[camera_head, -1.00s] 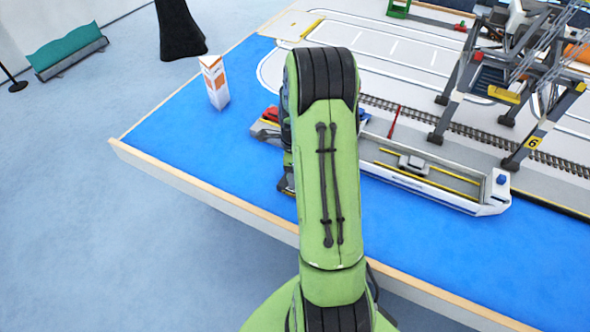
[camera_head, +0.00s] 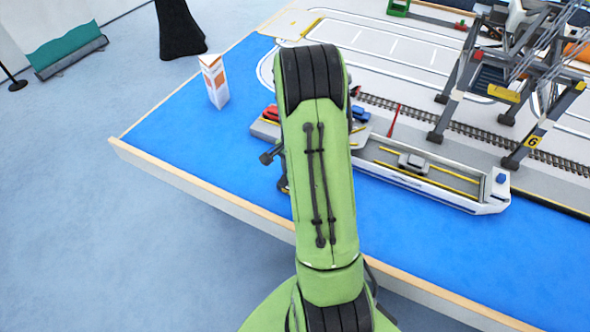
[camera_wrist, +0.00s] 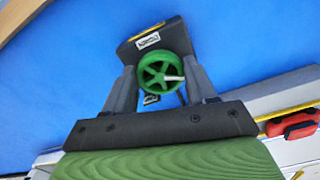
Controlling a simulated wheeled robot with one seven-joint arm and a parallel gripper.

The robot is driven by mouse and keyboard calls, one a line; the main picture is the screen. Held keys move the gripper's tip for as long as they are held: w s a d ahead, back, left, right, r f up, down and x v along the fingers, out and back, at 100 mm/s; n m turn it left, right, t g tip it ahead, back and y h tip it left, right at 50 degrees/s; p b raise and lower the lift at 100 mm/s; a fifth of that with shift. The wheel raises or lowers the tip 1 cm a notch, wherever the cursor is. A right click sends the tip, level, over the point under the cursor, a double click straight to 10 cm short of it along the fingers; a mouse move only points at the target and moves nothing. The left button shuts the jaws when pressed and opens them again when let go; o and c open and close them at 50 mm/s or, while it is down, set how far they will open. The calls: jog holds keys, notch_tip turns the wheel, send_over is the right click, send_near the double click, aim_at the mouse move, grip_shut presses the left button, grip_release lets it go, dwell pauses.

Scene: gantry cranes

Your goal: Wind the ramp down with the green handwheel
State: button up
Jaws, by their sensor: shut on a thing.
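The green spoked handwheel (camera_wrist: 160,73) shows in the wrist view, with a small pale handle on its right side. My gripper (camera_wrist: 158,69) is shut on the handwheel, one grey finger on each side. Behind the wheel is a dark block (camera_wrist: 148,38) with a white label and a yellow line. In the head view my green arm hides the wheel and most of my gripper. I cannot make out the ramp clearly or tell its angle. The grey ship (camera_head: 420,178), with yellow lines on its deck, lies right of my arm.
A red car (camera_head: 271,114) and a blue car (camera_head: 360,113) stand on the grey quay on either side of my arm. A white and orange box (camera_head: 214,82) stands at the left on the blue surface. A gantry crane (camera_head: 540,135) rises at the right.

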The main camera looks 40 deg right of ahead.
jog(key=n, duration=0.5)
jog(key=shift+n, duration=0.4)
jog(key=n, duration=0.6)
jog(key=shift+d, duration=0.15)
jog(key=n, duration=0.5)
jog(key=shift+d+n, duration=0.1)
jog(key=shift+n, duration=0.2)
jog(key=n, duration=0.5)
jog(key=shift+n+b, duration=0.3)
jog(key=o, duration=1.1)
jog(key=shift+s, duration=0.1)
jog(key=shift+c, duration=0.2)
notch_tip(320, 180, up, 16)
jog(key=p, duration=0.4)
jog(key=shift+f, duration=0.1)
